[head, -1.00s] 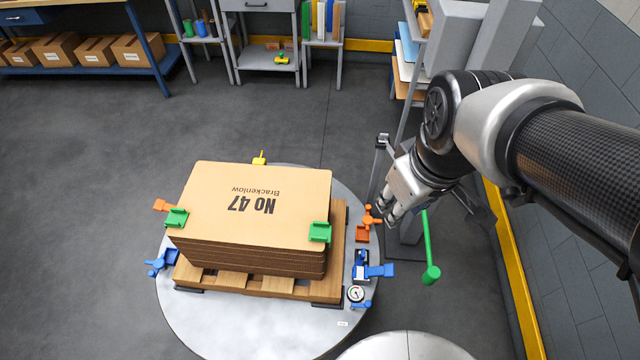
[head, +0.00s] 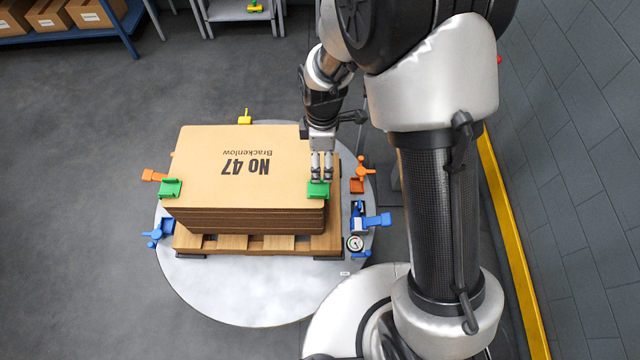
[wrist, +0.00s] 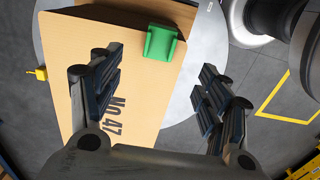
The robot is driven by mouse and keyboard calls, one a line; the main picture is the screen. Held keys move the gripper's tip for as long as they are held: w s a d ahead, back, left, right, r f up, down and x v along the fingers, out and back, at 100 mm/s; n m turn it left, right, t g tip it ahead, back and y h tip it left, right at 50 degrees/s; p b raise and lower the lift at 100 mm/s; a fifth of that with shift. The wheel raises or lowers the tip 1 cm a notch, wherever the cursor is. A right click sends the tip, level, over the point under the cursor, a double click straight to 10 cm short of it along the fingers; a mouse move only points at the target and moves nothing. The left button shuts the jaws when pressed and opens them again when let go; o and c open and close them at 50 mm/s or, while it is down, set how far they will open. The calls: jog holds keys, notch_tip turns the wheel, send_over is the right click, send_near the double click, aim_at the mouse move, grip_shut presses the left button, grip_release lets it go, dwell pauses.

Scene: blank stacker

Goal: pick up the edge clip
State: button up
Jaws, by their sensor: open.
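A stack of brown cardboard blanks (head: 240,160), printed "No 47 Brackenlow", lies on a wooden pallet (head: 215,243). One green edge clip (head: 318,189) sits on its near right corner, another green clip (head: 171,188) on its near left corner. My gripper (head: 321,177) points down at the near right clip, its fingertips close above or just behind it; contact cannot be told. In the wrist view that green clip (wrist: 161,43) lies ahead, between the two spread fingers and beyond their tips. My gripper is open and empty.
The pallet stands on a round grey turntable (head: 230,298). Orange (head: 361,181) and blue (head: 372,220) clamps and a gauge (head: 354,244) stand close to the right. A yellow clamp (head: 244,117) is behind the stack. The floor on the left is clear.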

jog(key=b, duration=0.2)
send_over(320, 190)
jog(key=f, duration=0.8)
jog(key=shift+w+d+f, duration=0.15)
jog(key=shift+w+d, duration=0.05)
notch_tip(320, 190, down, 5)
jog(key=shift+a+f+b, duration=0.15)
jog(key=shift+b, duration=1.05)
jog(key=shift+s, duration=0.1)
jog(key=shift+c, duration=0.5)
jog(key=c, duration=1)
